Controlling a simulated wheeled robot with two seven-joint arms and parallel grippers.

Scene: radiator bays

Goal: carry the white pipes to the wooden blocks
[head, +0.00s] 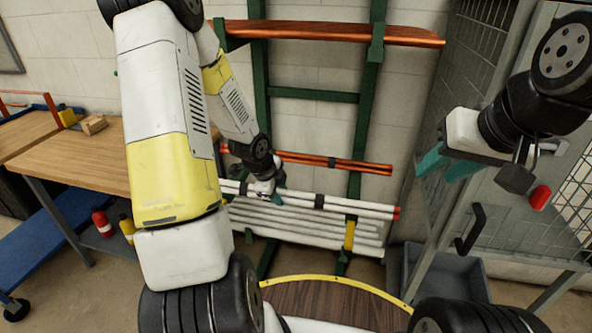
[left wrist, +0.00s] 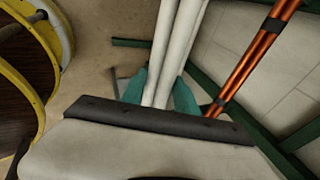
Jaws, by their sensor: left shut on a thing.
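White pipes (head: 335,203) with dark bands and a red right end lie level in front of the green rack. More white pipes (head: 310,231) are stacked just below them. My left gripper (head: 277,196) is at the left part of the upper white pipes. In the left wrist view, its teal fingers (left wrist: 160,92) stand either side of two white pipes (left wrist: 176,45), shut on them. My right gripper (head: 448,166) is at the right, teal fingers apart, empty, away from the pipes. A small tan block (head: 93,124), perhaps wooden, lies on the bench; no other wooden blocks are clear.
The green rack (head: 364,125) holds a thick copper pipe (head: 330,33) on top and thin copper pipes (head: 330,162) midway. A wooden-topped bench (head: 85,160) stands left. A grey bin (head: 470,280) and mesh cage (head: 480,50) are right. My round brown deck is in front.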

